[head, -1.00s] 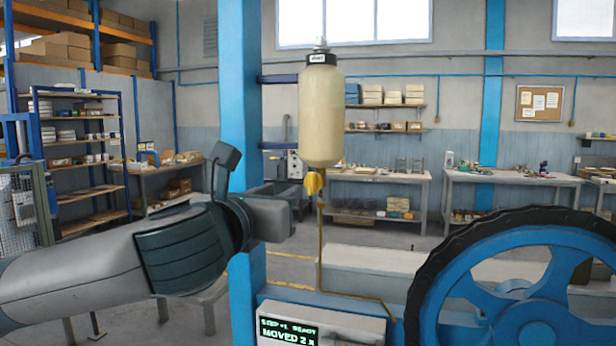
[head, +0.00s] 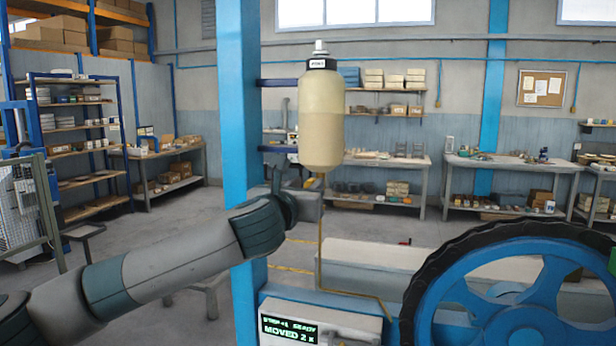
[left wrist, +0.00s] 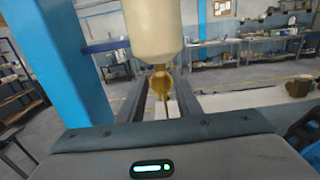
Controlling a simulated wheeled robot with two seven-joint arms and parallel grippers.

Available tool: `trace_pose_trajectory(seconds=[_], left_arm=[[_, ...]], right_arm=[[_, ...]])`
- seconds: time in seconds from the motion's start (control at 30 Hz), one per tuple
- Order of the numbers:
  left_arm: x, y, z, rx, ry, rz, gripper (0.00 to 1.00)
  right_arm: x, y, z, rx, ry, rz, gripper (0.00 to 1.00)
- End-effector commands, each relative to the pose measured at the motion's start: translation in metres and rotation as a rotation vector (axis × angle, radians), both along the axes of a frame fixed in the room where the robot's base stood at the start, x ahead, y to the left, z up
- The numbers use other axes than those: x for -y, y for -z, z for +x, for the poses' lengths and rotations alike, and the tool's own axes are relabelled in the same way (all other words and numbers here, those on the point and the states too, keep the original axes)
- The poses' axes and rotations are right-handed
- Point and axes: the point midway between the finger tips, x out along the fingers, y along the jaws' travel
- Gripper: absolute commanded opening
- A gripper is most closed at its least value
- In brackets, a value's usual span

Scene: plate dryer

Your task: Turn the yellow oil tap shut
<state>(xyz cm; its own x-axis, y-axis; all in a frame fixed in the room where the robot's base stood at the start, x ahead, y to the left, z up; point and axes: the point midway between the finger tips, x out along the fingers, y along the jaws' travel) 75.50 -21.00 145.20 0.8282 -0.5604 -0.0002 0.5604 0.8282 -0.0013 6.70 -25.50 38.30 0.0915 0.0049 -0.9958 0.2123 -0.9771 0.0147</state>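The yellow oil tap (left wrist: 161,84) shows in the left wrist view, under the cream oil bottle (left wrist: 155,30). In the head view the bottle (head: 321,115) hangs beside the blue post, and my left gripper (head: 311,204) hides the tap below it. In the left wrist view my left gripper (left wrist: 160,90) is open, with one finger on each side of the tap. I cannot tell whether either finger touches it. My right gripper is not in view.
A thin brass pipe (head: 320,250) runs down from the tap area. The blue post (head: 240,110) stands left of the bottle. A large blue wheel with a black rim (head: 420,290) is at the right. A display box (head: 320,325) sits below.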

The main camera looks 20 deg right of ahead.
Motion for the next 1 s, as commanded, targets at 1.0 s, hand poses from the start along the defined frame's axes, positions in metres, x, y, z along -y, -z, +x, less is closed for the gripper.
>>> trace_pose_trajectory(seconds=[1.0], left_arm=[[0.0082, 0.0007, 0.0133, -0.004, -0.001, -0.007, 0.00]], right_arm=[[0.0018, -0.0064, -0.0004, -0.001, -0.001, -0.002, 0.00]])
